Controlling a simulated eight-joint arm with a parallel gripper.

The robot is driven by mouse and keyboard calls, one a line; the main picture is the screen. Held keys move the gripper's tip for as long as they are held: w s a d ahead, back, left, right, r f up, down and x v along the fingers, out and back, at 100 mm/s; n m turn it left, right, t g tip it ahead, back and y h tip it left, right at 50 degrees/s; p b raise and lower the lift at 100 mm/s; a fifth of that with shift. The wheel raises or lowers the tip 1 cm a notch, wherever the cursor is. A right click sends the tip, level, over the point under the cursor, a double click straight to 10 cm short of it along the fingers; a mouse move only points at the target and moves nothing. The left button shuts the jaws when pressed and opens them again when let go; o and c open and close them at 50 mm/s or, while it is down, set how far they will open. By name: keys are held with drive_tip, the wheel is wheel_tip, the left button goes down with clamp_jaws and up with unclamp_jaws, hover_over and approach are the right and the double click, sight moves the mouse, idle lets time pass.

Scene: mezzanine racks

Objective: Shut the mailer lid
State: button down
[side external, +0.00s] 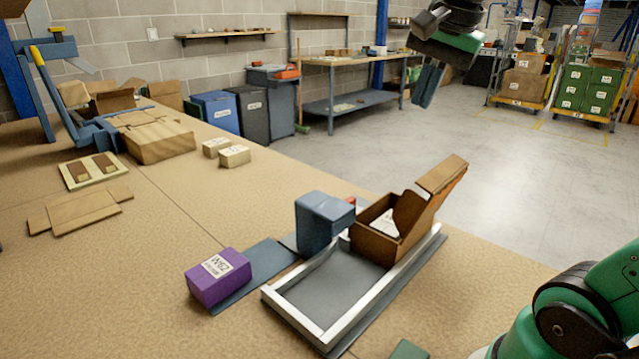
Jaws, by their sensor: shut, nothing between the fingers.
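The mailer (388,220) is a small brown cardboard box at the far end of a metal-railed tray (284,304) on the table. Its lid (440,178) stands open, tilted up and away to the right. Something white with print lies inside the box; the rest of the inside is hidden by the walls. My gripper (428,88) hangs in the air at the top of the side external view, above and apart from the lid. Its dark fingers point down, are shut and hold nothing.
A blue-grey block-shaped unit (318,222) stands close at the mailer's left. A purple labelled box (218,277) sits on a grey strip left of the tray. Small cartons (234,156) and flat cardboard (80,210) lie farther left. The table between is mostly clear.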

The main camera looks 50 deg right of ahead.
drive_tip(key=s+d+m+g+y, duration=0.3)
drive_tip(key=s+d+m, duration=0.6)
drive_tip(key=m, duration=1.1)
drive_tip(key=w+f+h, duration=0.1)
drive_tip(key=w+f, duration=0.3)
drive_tip(key=f, duration=0.9)
drive_tip(key=shift+w+f+g, duration=0.2)
drive_tip(key=shift+f+g, duration=0.05)
drive_tip(key=shift+g, duration=0.05)
drive_tip(key=shift+w+a+r, duration=0.1)
